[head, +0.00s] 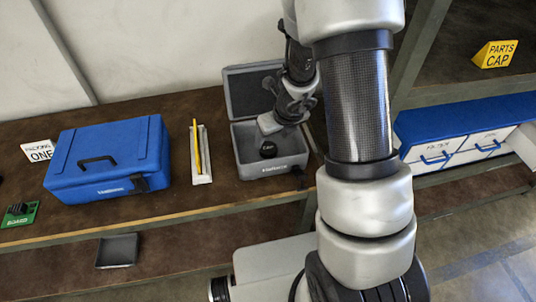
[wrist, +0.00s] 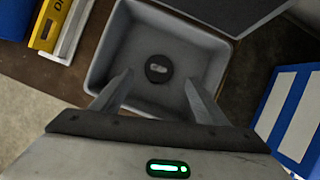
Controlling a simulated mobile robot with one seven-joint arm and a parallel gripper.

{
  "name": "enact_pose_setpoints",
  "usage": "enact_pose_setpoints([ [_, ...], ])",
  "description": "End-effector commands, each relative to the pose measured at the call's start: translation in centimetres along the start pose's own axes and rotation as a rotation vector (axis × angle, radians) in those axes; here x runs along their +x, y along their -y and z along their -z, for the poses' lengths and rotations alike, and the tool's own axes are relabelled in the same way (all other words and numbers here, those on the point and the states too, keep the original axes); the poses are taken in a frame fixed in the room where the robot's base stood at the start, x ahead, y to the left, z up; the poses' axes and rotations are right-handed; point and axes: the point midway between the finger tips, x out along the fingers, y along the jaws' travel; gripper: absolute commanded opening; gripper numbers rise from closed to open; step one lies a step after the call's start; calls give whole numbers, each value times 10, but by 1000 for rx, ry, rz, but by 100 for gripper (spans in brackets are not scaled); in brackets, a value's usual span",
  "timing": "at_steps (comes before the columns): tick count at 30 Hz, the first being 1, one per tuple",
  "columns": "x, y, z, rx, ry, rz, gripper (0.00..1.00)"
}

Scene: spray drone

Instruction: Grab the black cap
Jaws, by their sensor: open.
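The black cap (head: 268,149) lies on the floor of an open grey box (head: 270,169) on the shelf. In the wrist view the round black cap (wrist: 158,68) sits near the middle of the grey box (wrist: 106,52), with a lighter mark on its top. My gripper (wrist: 158,84) is open, its two fingers apart and empty. The fingers reach over the near side of the box, one on each side of the cap's line, and do not touch the cap. In the head view my gripper (head: 270,124) is over the box, its fingertips hard to make out.
The box's raised lid (head: 251,92) stands behind it. A tray with a yellow pencil-like item (head: 196,150) and a blue case (head: 108,155) are to the left. A blue and white drawer unit (head: 465,130) is at the right.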

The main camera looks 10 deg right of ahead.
Motion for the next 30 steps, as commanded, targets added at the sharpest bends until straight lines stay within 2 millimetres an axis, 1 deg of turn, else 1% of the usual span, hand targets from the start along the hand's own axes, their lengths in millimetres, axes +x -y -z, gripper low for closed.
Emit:
enact_pose_setpoints([
  [1,13,0,2,-1,-1,0,67],
  [3,20,0,1,-1,0,0,67],
  [9,31,0,1,-2,0,0,67],
  [11,40,-1,3,-2,-1,-1,67],
  [15,63,-2,7,-4,-1,-1,67],
  [18,73,-2,5,-3,0,0,67],
  [21,78,-2,5,-3,0,0,67],
  [28,77,-2,4,-2,1,0,67],
  [30,77,-2,4,-2,1,0,55],
])
